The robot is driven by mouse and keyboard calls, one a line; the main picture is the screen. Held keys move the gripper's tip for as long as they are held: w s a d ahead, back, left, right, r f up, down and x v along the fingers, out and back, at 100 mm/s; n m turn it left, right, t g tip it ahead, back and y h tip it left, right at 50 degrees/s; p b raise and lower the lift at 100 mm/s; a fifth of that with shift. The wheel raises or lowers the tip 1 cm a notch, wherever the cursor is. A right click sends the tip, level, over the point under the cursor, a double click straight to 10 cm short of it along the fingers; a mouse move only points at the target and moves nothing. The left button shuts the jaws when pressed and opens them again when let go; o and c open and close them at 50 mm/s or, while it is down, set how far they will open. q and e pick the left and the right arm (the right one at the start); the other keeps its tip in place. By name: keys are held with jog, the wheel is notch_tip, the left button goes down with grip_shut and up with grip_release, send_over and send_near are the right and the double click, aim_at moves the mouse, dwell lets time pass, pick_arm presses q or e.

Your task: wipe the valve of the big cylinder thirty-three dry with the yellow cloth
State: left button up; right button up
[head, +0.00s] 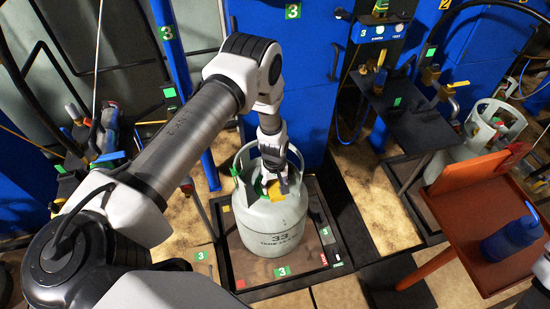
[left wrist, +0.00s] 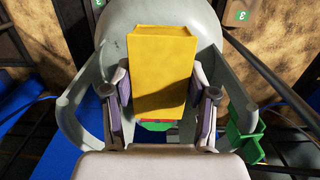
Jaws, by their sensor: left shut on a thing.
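The big cylinder (head: 272,225) is pale grey-green and marked 33. It stands upright on a scale platform (head: 315,258) in the middle of the head view. My left gripper (head: 277,186) is inside the cylinder's collar, at its top. It is shut on the yellow cloth (head: 273,191), which is a folded block. In the left wrist view the yellow cloth (left wrist: 160,75) sits between the finger pads and hides most of what is beneath it. A bit of green and red shows just below the cloth; the valve itself is mostly hidden.
The collar (left wrist: 75,115) surrounds my left gripper closely, with a green clip (left wrist: 243,135) on it. An orange-red tray table (head: 470,205) with a blue bottle (head: 512,239) stands at right. Another cylinder (head: 490,128) is behind it. Blue panels (head: 280,60) stand behind the scale.

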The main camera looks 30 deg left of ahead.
pick_arm(q)
jog(key=shift+w+d+r, duration=0.1)
jog(key=shift+d+r, duration=0.1)
jog(key=shift+r, duration=0.1)
jog(key=shift+s+d+r+p, duration=0.25)
jog(key=shift+s+d+p, duration=0.35)
jog(key=shift+d, duration=0.1)
jog(key=s+d+r+b, duration=0.1)
jog(key=s+d+b, duration=0.4)
jog(key=b, duration=0.8)
jog(key=shift+s+d+r+b, duration=0.3)
jog(key=shift+d+r, duration=0.05)
jog(key=shift+r, duration=0.05)
jog(key=shift+r, duration=0.1)
jog(key=w+d+r+m+p, duration=0.1)
jog(key=w+r+m+p, duration=0.1)
jog(key=r, duration=0.4)
jog(key=w+d+r+m+p, duration=0.1)
jog(key=w+r+m+p, duration=0.1)
jog(key=r+m+p, duration=0.2)
jog(key=w+d+r+m+p, duration=0.1)
jog(key=w+r+m+p, duration=0.1)
jog(key=r+p, duration=0.3)
notch_tip(320, 180, up, 4)
jog(key=shift+w+d+r+m+p, duration=0.1)
jog(key=shift+w+d+m+p, duration=0.2)
jog(key=shift+m, duration=0.5)
